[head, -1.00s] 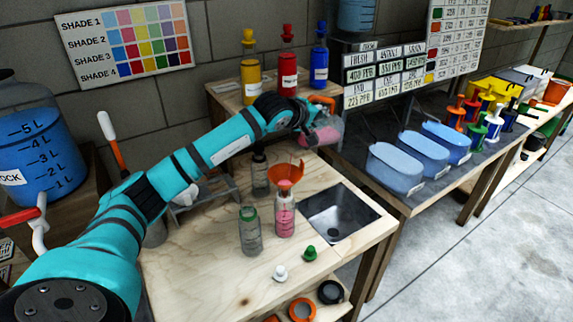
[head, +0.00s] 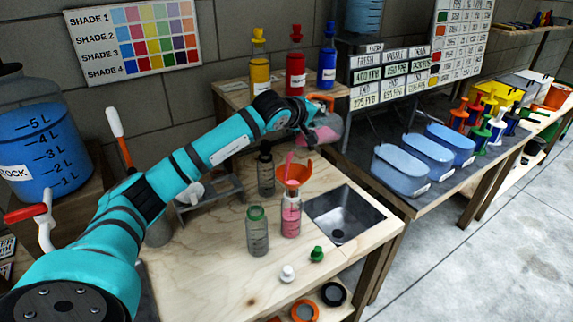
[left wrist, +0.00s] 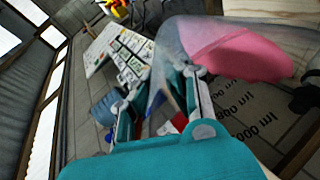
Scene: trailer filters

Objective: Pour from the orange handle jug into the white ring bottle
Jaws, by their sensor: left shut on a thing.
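My left gripper (head: 309,124) is shut on the orange handle jug (head: 325,134), held tilted above the back of the bench. The jug is clear with pink liquid and an orange handle; its pink contents also show in the left wrist view (left wrist: 238,52). A thin pink streak (head: 289,160) stands above an orange funnel (head: 294,174). The funnel sits in the mouth of a clear bottle (head: 291,219) partly filled with pink liquid, which I take for the white ring bottle; its ring is hard to make out. My right gripper is not in view.
A green-ringed bottle (head: 257,236) stands close left of the filled bottle, and a dark-topped bottle (head: 265,172) stands behind. A white cap (head: 287,273) and a green cap (head: 317,254) lie in front. A sink (head: 343,222) is at the right. Clear bench lies front left.

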